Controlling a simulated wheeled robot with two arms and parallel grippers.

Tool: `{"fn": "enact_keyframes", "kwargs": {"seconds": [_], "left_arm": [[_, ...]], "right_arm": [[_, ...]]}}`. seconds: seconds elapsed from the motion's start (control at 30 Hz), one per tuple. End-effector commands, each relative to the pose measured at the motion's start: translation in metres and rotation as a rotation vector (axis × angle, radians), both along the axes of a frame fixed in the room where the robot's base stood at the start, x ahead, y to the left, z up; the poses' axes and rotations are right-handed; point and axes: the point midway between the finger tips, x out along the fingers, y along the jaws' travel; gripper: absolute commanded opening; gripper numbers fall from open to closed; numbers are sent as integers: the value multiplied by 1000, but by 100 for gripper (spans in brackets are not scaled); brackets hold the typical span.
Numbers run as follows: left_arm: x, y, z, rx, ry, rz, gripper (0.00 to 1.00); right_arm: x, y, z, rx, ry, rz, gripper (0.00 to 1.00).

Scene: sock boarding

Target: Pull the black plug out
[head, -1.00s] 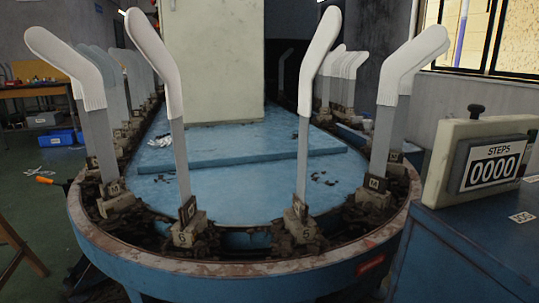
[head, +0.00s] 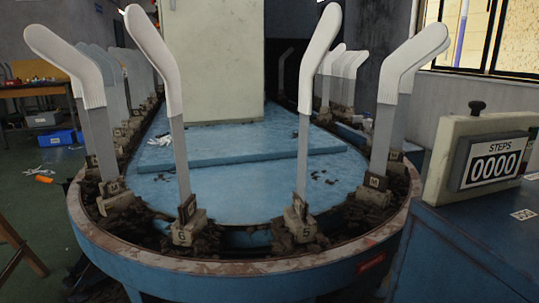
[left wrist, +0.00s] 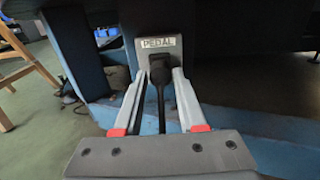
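The black plug (left wrist: 160,77) sits in a grey socket plate marked PEDAL (left wrist: 158,46), in the left wrist view. Its black cord hangs down from it toward the camera. My left gripper (left wrist: 162,76) has its two grey fingers on either side of the plug, tips close to the plate. Whether the fingers press on the plug or leave a small gap, I cannot tell. The plug, the socket and both grippers are out of sight in the head view.
The blue oval machine (head: 240,180) carries several upright sock forms with white socks. A counter box (head: 480,165) reading 0000 stands on a blue cabinet (head: 470,250) at right. A wooden stool leg (left wrist: 25,55) is left of my left gripper.

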Motion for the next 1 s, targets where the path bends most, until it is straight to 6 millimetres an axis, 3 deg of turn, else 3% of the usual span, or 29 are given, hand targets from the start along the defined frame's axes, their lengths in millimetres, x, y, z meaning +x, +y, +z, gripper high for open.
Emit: {"fn": "enact_keyframes", "kwargs": {"seconds": [1.0], "left_arm": [[19,6,-2,1,1,0,40]], "right_arm": [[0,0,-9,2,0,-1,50]]}}
